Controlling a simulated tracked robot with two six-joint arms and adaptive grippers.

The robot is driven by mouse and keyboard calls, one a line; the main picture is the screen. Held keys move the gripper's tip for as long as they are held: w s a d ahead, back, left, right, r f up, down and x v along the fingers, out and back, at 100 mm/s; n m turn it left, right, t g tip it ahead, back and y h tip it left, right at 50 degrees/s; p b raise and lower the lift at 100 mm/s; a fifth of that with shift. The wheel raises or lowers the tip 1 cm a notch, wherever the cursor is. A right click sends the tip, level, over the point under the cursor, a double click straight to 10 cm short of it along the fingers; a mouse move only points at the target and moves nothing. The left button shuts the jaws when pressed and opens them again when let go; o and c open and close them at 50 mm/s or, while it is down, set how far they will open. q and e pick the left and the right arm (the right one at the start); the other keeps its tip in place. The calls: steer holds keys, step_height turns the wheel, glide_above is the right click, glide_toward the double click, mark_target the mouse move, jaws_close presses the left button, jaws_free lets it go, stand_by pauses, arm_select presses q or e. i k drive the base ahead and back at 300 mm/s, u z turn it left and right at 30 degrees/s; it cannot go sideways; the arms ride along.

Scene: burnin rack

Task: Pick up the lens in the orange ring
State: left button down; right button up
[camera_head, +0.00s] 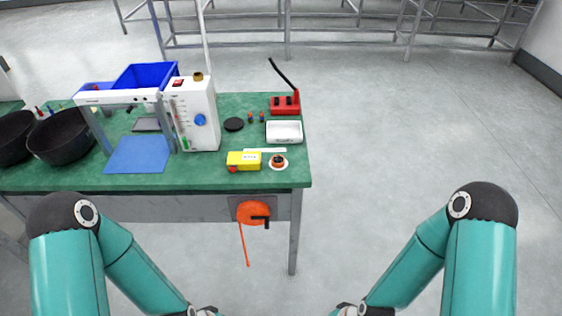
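A small round thing with an orange ring and a dark centre (278,161) sits on a pale round base near the front right corner of the green table (215,182). It looks like the lens, but it is too small to be sure. My two teal arms come in from the bottom left and bottom right and run out of the picture at the bottom edge. Neither gripper shows, so I cannot see what they hold. Both arms are in front of the table, apart from the lens.
A yellow box (243,160) stands just left of the lens. A white tray (284,132) and red block (285,104) are behind it. A white instrument (196,115), blue bin (146,77) and black bowls (62,136) are farther left. An orange disc with a crank (251,212) sticks out from the table's front.

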mark_target(277, 160)
steer(key=z, duration=0.1)
steer(key=i, duration=1)
steer(key=u, duration=0.1)
